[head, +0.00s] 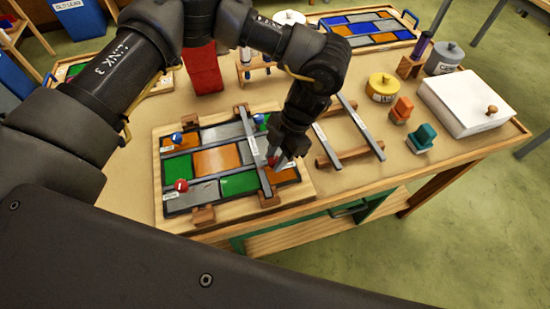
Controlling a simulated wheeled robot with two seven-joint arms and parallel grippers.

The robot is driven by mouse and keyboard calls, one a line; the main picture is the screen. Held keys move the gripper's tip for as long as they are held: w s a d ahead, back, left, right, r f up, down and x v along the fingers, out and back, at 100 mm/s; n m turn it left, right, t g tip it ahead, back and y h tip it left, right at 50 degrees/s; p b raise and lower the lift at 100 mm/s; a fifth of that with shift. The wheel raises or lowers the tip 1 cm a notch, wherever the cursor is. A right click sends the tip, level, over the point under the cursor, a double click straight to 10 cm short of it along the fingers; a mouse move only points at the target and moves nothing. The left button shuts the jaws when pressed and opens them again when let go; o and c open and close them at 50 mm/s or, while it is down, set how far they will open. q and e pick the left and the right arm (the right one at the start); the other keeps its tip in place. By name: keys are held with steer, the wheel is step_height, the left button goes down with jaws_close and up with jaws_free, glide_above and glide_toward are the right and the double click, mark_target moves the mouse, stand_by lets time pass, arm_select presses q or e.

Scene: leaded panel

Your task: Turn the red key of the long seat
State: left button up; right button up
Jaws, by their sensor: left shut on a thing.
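The leaded panel, with orange, green and grey panes (216,160), lies on a wooden board (161,222) on the workbench. A long grey bar (253,152) crosses it, with small wooden blocks at its ends. One red key (181,185) stands at the panel's lower left. Another red key (272,162) is at the right side, by the bar. My left gripper (277,157) points down there, shut on this right-hand red key; its fingers partly hide the key. Blue keys stand at the upper left (177,138) and the upper middle (259,119). My right gripper is not in view.
Right of the panel, grey strips lie across a wooden rack (328,162). Beyond are a yellow tin (382,88), orange block (401,109), teal block (422,138) and white box (470,105). A red block (204,72) stands behind. The bench's front right is bare.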

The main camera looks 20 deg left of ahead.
arm_select(q)
steer(key=m+t+b, duration=0.1)
steer(key=m, duration=0.1)
steer(key=m+t+y+b, duration=0.1)
steer(key=m, duration=0.2)
steer(key=shift+s+d+f+m+b, duration=0.1)
steer(key=shift+s+f+m+b, duration=0.05)
steer(key=shift+m+b, duration=0.15)
steer(key=m+t+b, duration=0.1)
steer(key=m, duration=0.1)
steer(key=m+b, duration=0.1)
steer(key=m, duration=0.2)
steer(key=shift+s+t, duration=0.2)
steer(key=shift+t, duration=0.2)
steer(key=shift+m, duration=0.3)
steer(key=o, duration=1)
steer(key=shift+c, duration=0.2)
